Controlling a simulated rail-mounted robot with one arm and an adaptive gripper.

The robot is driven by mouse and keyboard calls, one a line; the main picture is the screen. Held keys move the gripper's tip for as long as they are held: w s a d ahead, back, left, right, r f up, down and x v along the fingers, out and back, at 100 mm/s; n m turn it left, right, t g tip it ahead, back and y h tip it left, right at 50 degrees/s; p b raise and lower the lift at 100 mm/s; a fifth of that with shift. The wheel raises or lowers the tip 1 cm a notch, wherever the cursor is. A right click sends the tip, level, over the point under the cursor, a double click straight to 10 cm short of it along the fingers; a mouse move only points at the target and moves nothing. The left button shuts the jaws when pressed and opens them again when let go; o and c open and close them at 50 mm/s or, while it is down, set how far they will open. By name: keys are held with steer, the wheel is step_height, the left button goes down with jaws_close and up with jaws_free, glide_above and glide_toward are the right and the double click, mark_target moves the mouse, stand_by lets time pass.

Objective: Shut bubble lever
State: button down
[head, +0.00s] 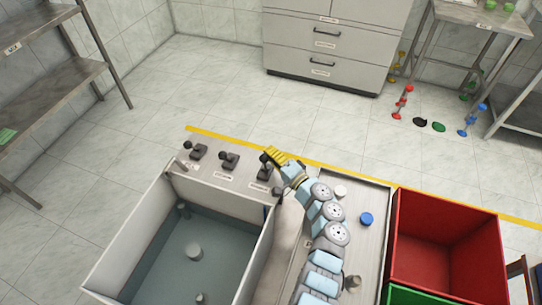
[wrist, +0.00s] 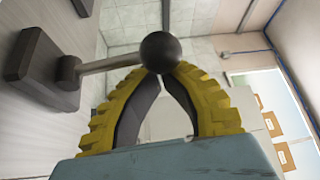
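Three dark levers stand on the grey panel along the back of the machine: a left lever (head: 198,151), a middle lever (head: 229,160) and a right lever (head: 266,166). The labels are too small to read, so I cannot tell which is the bubble lever. My gripper (head: 274,156), with yellow ridged fingers, is at the right lever and partly covers it. In the wrist view, that lever's round black knob (wrist: 160,52) and grey rod (wrist: 108,64) show at my gripper's tips (wrist: 161,72). The fingers converge at the knob, which hides their very ends; no grip around it is visible.
A tank (head: 222,232) with grey-blue liquid is in front of the levers. A tray (head: 376,200) with a blue cap (head: 366,219) and a white cap (head: 340,191) lies right of my arm. A red bin (head: 445,240) stands further right.

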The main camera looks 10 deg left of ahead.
mark_target(267, 159)
steer(key=shift+s+r, duration=0.1)
steer(key=shift+s, duration=0.2)
steer(key=shift+s+a, duration=0.15)
steer(key=shift+s, duration=1.1)
steer(key=shift+r, duration=0.15)
step_height(267, 159, up, 10)
steer(key=shift+f, duration=0.1)
stand_by(0.3)
stand_by(0.4)
